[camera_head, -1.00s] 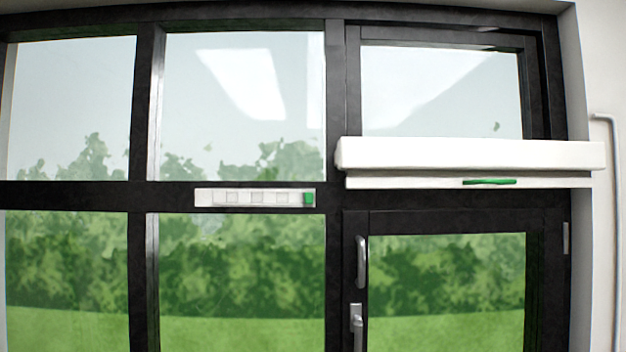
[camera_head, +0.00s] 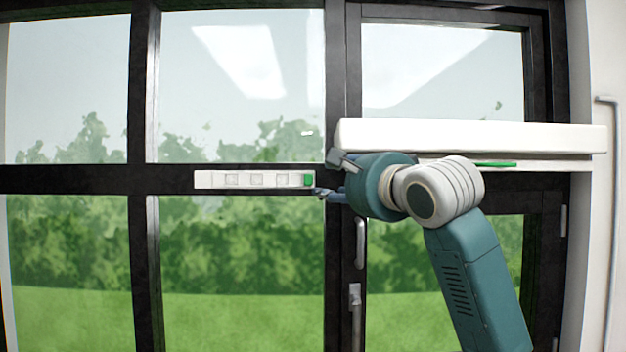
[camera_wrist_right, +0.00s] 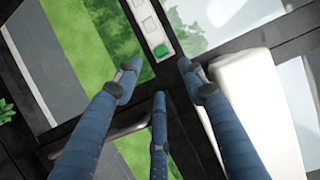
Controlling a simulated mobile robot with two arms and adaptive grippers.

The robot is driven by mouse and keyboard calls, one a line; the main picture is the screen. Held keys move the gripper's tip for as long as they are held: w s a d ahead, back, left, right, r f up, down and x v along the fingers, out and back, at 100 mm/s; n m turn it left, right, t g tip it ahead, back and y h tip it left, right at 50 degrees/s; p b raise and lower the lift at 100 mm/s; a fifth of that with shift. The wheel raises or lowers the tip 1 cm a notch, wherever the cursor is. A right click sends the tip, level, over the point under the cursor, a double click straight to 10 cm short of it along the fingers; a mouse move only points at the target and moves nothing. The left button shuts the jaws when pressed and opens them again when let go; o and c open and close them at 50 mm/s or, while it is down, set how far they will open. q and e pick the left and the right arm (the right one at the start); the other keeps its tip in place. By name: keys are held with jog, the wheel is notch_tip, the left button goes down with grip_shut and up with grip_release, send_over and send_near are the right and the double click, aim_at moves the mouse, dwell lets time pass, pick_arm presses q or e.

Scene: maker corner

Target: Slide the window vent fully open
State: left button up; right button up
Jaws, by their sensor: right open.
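The window vent (camera_head: 206,180) is a slim white strip with several square slots, mounted on the dark horizontal frame bar. Its green tab (camera_head: 308,179) is at the strip's right end. In the right wrist view the vent (camera_wrist_right: 148,22) and its green tab (camera_wrist_right: 161,50) show just beyond the fingers. My right gripper (camera_head: 328,176) is just right of the tab, its fingers pointing left. In the wrist view the right gripper (camera_wrist_right: 159,72) has its blue fingers spread, with nothing between them. I cannot tell whether a finger touches the tab. My left gripper is not in view.
A white blind box (camera_head: 470,134) juts out above my right arm, close to the gripper. A green handle (camera_head: 496,164) sits under it. A window handle (camera_head: 360,243) is below the gripper. The frame left of the vent is clear.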

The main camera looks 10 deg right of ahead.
aim_at(310, 180)
jog(key=w+p, duration=0.2)
jog(key=w, duration=0.1)
jog(key=w+a+p, duration=0.1)
jog(key=w+p, duration=0.1)
jog(key=w, duration=0.1)
jog(key=w+p, duration=0.2)
jog(key=w, duration=0.1)
jog(key=shift+w+a+r, duration=0.15)
jog(key=shift+a+r, duration=0.1)
jog(key=shift+a, duration=0.15)
jog(key=shift+w+a+f, duration=0.1)
jog(key=shift+w+f, duration=0.1)
jog(key=shift+w, duration=0.5)
grip_shut()
